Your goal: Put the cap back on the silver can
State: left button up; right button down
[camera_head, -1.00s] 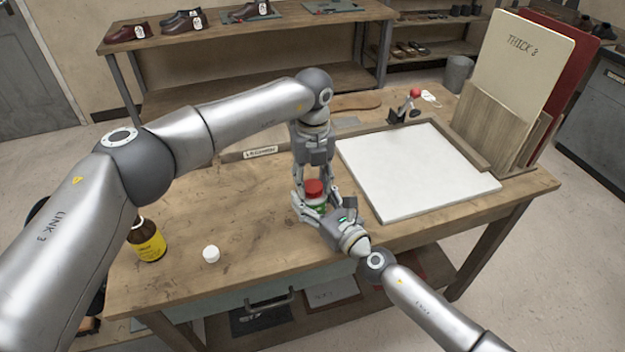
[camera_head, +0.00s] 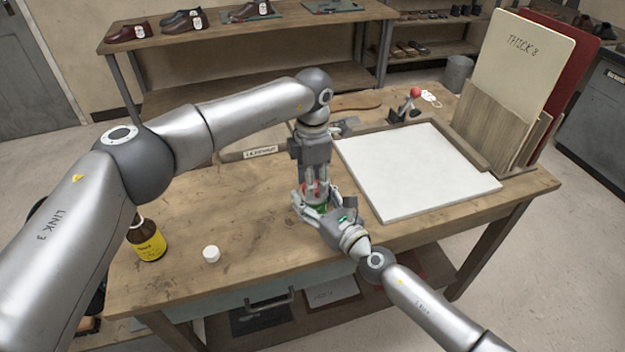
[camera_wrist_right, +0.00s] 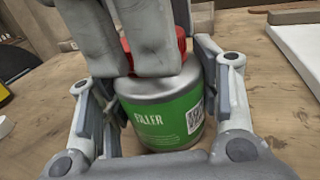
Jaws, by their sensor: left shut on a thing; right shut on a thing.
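The silver can (camera_wrist_right: 160,135) has a green label reading "FILLER" and stands upright on the workbench in the right wrist view. In the head view it is mostly hidden between the grippers. A red cap (camera_wrist_right: 182,43) sits at the can's top; whether it is fully seated cannot be told. My left gripper (camera_head: 313,190) comes down from above, shut on the red cap. Its fingers cover much of the cap in the wrist view. My right gripper (camera_head: 322,208) is shut around the can's body from the front right.
A brown bottle (camera_head: 150,243) with a yellow label stands at the bench's left, near a small white cap (camera_head: 211,253). A white board (camera_head: 415,170) lies right of the grippers. A wooden rack (camera_head: 500,125) holds upright sheets. The bench's left middle is clear.

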pick_arm(q)
jog(key=shift+m, duration=0.6)
jog(key=o, duration=1.2)
jog(key=shift+r, duration=0.1)
notch_tip(320, 180, up, 12)
pick_arm(e)
jog(key=shift+c, duration=2)
grip_release()
jog(key=shift+s, duration=0.1)
